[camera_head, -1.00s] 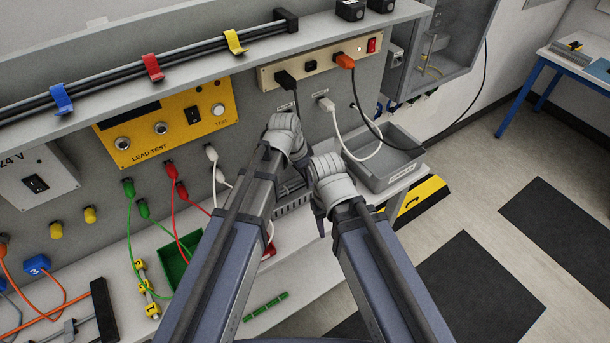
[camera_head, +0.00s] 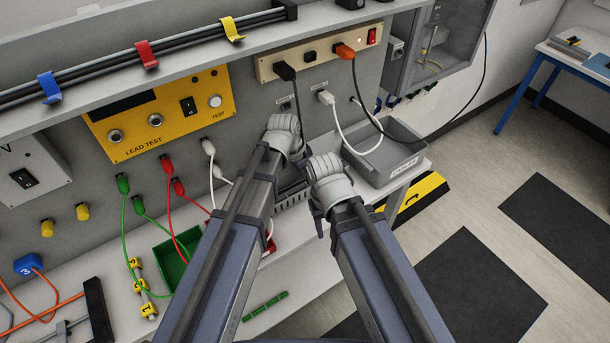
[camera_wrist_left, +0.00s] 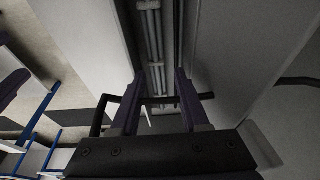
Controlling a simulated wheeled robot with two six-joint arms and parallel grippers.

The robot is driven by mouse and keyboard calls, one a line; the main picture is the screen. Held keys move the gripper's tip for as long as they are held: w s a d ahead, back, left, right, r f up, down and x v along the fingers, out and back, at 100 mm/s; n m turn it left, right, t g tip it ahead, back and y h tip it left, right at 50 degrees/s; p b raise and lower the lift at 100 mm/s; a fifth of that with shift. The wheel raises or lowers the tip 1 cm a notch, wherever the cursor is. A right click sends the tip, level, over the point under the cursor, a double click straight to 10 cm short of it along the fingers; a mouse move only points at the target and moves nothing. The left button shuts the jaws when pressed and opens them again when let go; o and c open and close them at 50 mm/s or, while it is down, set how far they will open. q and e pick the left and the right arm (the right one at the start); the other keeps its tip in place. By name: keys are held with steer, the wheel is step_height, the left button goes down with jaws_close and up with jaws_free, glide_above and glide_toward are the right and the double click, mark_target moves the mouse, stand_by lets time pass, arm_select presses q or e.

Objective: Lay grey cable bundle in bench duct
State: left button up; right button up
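Dark grey cables (camera_head: 110,63) run along the upper shelf under blue, red and yellow clips; I cannot tell whether they are the task's bundle. A grey slotted duct piece (camera_head: 291,199) shows on the bench, partly behind my left arm. My left gripper's fingers are hidden in the head view; in the left wrist view the left gripper (camera_wrist_left: 160,90) has its two fingers apart, with no object clearly held. Long grey cable-like lines (camera_wrist_left: 152,35) run beyond them. My right gripper (camera_head: 318,215) hangs above the bench's front edge, its fingertips mostly hidden.
A grey tray (camera_head: 385,158) stands at the bench's right end. A green bin (camera_head: 176,258) and red, green and white leads are left of my arms. A yellow test panel (camera_head: 160,110) and a socket strip (camera_head: 318,54) are on the back wall. Open floor lies to the right.

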mark_target(299, 188)
arm_select(q)
steer(key=shift+s+d, duration=0.1)
steer(key=shift+s, duration=0.2)
steer(key=shift+r+p, duration=0.35)
steer(key=shift+p, duration=0.15)
steer(key=w+p+v, duration=0.1)
steer(key=p+v, duration=0.5)
steer(key=v, duration=0.1)
steer(key=shift+s+p, duration=0.3)
steer(key=shift+s, duration=0.05)
stand_by(0.3)
